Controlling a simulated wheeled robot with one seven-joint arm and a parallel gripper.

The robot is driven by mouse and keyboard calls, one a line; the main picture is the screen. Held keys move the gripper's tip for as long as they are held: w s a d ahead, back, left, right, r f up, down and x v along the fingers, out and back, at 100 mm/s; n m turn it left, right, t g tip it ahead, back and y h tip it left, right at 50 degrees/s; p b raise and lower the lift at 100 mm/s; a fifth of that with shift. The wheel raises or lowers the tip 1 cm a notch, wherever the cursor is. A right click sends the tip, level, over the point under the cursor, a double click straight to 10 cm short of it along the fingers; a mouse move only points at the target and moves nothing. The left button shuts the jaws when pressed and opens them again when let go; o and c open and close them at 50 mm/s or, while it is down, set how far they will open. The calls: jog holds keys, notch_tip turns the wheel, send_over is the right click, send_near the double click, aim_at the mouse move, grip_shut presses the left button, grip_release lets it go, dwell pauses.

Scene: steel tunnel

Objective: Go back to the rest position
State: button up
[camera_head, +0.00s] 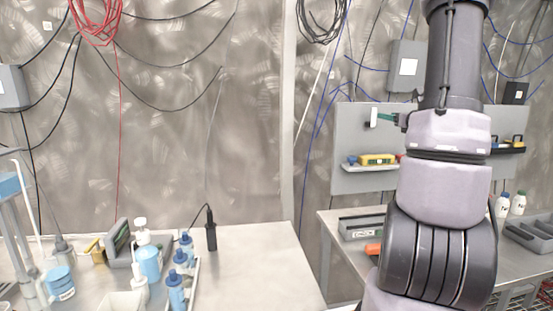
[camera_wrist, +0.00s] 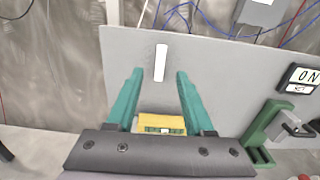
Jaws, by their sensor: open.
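My gripper (camera_wrist: 160,74) is open, with its two green fingers apart in the wrist view. No object is held between the fingertips. Beyond them is a grey panel (camera_wrist: 225,70) with a white strip (camera_wrist: 160,62) on it. A yellow item (camera_wrist: 160,124) shows low between the fingers, partly hidden by my gripper's dark body. In the head view, my arm fills the right side in front of the panel (camera_head: 350,135). A green part of my gripper (camera_head: 388,117) shows just left of the arm, and the rest is hidden behind it.
A yellow item (camera_head: 377,159) sits on a small panel shelf. A green holder (camera_wrist: 262,135) is on the right in the wrist view. Bottles (camera_head: 150,262) crowd the left bench (camera_head: 255,260), whose right part is clear. A grey bin (camera_head: 360,228) stands on the right bench. Cables hang on the wall.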

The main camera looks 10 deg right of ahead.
jog(key=s+a+r+n+g+y, duration=0.1)
jog(key=s+a+n+g+y, duration=0.15)
jog(key=a+n, duration=0.45)
jog(key=s+a+r+n+g+y, duration=0.15)
jog(key=a+n+y, duration=0.25)
jog(key=a, duration=0.8)
jog(key=s+a+r+n+g+y, duration=0.1)
jog(key=s+a+n+g+y, duration=0.3)
jog(key=a, duration=0.5)
jog(key=s+a+f+n+g+h, duration=0.1)
jog(key=s+a+n+h, duration=0.1)
jog(key=s+n, duration=0.6)
jog(key=s+a+f+n+g+h, duration=0.1)
jog(key=s+a+n+g+h, duration=0.1)
jog(key=s+n+h, duration=0.3)
jog(key=shift+s+f+n, duration=0.2)
jog(key=shift+s+n, duration=1.4)
jog(key=shift+n, duration=0.5)
